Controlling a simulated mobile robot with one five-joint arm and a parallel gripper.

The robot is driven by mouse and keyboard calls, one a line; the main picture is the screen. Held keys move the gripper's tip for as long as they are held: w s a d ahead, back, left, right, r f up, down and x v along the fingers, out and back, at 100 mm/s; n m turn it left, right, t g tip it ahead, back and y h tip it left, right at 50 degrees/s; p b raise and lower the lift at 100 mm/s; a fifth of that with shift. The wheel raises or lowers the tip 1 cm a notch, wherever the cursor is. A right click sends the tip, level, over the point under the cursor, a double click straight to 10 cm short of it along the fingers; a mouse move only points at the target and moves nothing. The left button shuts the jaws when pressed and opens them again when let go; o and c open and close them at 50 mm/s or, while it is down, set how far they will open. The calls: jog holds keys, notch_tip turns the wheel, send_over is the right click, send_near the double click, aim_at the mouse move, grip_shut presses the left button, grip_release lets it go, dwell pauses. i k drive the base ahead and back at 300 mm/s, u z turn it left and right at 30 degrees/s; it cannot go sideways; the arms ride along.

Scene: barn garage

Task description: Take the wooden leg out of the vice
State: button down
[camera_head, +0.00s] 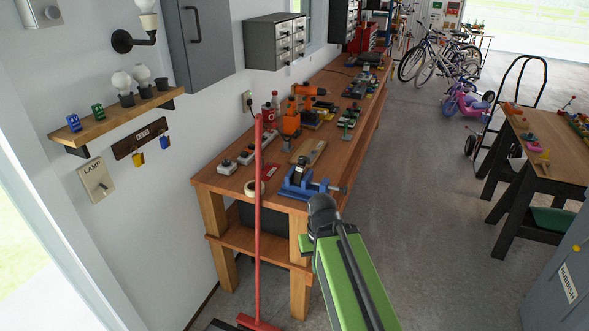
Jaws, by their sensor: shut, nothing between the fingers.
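A blue vice (293,189) stands on the near end of the long wooden workbench, with its handle toward the right. A small dark grey piece rises at its jaws; I cannot make out a wooden leg there. A flat light wooden piece (316,152) lies on the bench just behind the vice, and I cannot tell whether it is the leg. My green arm (347,285) reaches up from the bottom, its dark joint (322,211) showing in front of the bench's near right corner, below the vice in the picture. My gripper's fingers do not show.
The workbench (228,183) carries power strips (240,158), a tape roll (254,188), an orange bottle (290,119) and a drill (308,90). A red-handled broom (258,220) stands upright before its near end. The floor (430,180) between the bench and the right table (545,145) is clear.

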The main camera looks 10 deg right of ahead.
aim_at(300, 168)
jog(key=u, duration=0.05)
jog(key=i, duration=0.85)
jog(key=z, duration=0.05)
jog(key=k, duration=0.1)
jog(key=u, duration=2.4)
jog(key=k, duration=1.2)
jog(key=z, duration=0.55)
jog(key=i, duration=1.05)
jog(key=u, duration=0.1)
